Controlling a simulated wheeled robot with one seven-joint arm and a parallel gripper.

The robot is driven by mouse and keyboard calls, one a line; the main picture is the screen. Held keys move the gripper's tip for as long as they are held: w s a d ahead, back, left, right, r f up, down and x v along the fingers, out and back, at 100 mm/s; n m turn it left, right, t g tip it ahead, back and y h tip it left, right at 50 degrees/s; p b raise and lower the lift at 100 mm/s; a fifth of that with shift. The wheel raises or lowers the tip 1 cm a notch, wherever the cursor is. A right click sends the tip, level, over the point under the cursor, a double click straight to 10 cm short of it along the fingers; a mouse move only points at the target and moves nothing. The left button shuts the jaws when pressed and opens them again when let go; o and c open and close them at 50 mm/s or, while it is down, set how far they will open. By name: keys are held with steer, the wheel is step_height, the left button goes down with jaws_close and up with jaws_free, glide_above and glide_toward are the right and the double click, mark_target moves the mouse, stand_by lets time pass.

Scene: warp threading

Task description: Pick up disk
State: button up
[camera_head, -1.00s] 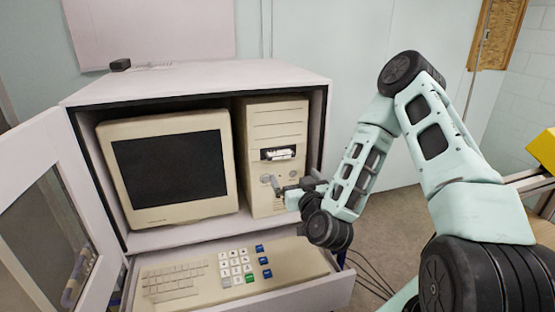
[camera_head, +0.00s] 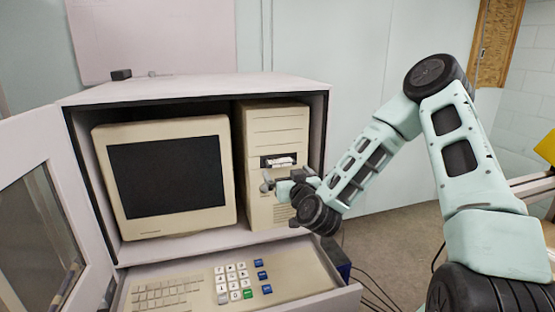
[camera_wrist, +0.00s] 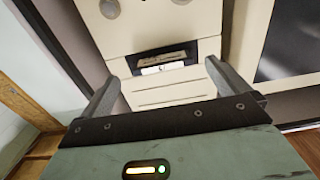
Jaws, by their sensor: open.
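A disk with a white label (camera_head: 283,161) sticks out of the drive slot in the beige computer tower (camera_head: 274,122). In the wrist view the disk (camera_wrist: 163,68) lies in the dark slot, between and beyond my two fingers. My gripper (camera_head: 275,182) is in front of the tower, just below the slot. In the wrist view my gripper (camera_wrist: 162,84) is open and empty, with its fingers spread to either side of the disk and apart from it. How far the fingertips are from the tower is hard to tell.
The tower stands in a white cabinet (camera_head: 200,92) beside a monitor (camera_head: 168,177). An open door (camera_head: 30,170) is at the left. A pulled-out drawer (camera_head: 318,301) with a keyboard (camera_head: 195,282) lies below. Cables run on the floor at the right.

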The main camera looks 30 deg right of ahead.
mark_target(282, 166)
steer(key=x, duration=0.1)
steer(key=p+x, duration=0.1)
steer(key=x, duration=0.1)
steer(key=p+x, duration=0.1)
steer(key=shift+w+r, duration=0.2)
steer(key=shift+r, duration=0.1)
steer(key=shift+w+f+p, duration=0.1)
steer(key=shift+w+p, duration=0.2)
steer(key=shift+c, duration=0.3)
steer(key=c, duration=0.9)
steer(key=shift+o, duration=0.2)
steer(key=shift+d, duration=0.1)
